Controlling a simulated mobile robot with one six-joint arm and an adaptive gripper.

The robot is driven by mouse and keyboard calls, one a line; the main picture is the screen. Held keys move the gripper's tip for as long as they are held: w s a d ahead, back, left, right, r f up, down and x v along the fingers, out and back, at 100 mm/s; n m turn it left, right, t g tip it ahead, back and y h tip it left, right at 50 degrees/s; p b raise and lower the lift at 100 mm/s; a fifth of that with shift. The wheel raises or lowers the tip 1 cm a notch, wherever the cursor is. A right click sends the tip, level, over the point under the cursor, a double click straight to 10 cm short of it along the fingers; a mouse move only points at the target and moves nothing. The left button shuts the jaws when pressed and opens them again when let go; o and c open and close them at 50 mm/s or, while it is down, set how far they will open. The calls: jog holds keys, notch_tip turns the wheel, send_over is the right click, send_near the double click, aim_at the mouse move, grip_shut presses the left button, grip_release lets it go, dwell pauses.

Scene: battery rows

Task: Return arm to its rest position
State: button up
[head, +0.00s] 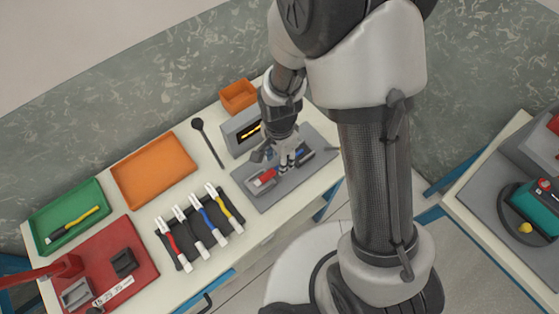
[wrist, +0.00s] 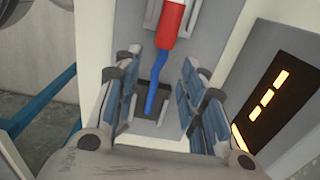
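My gripper (head: 288,158) is low over the grey plate (head: 268,199) at the right end of the white table in the head view. In the wrist view my gripper (wrist: 160,100) has its two blue-padded fingers spread apart, with nothing held between them. A red part (wrist: 173,24) with a blue piece (wrist: 153,98) below it shows beyond the gap. In the head view a red piece (head: 264,178) lies on the plate just left of the gripper. My arm hangs down from the top; parts of the plate are hidden behind the gripper.
A grey box with an amber display (head: 246,132) stands close behind the gripper. An orange bin (head: 238,96), an orange tray (head: 153,170), a green tray (head: 67,216), a black rack (head: 199,229) of coloured tools and a red station (head: 112,264) are on the table.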

notch_tip(320, 180, up, 9)
dwell(0.3)
jog(key=shift+r, duration=0.15)
jog(key=s+d+r+n+t, duration=0.2)
jog(key=s+d+r+n, duration=0.3)
jog(key=r, duration=0.4)
jog(key=s+d+r+n+t, duration=0.2)
jog(key=s+d+r+n, duration=0.4)
jog(key=s+r, duration=0.2)
notch_tip(320, 180, up, 2)
jog(key=shift+s+r+t, duration=0.15)
jog(key=shift+s+t, duration=0.1)
jog(key=shift+t, duration=0.05)
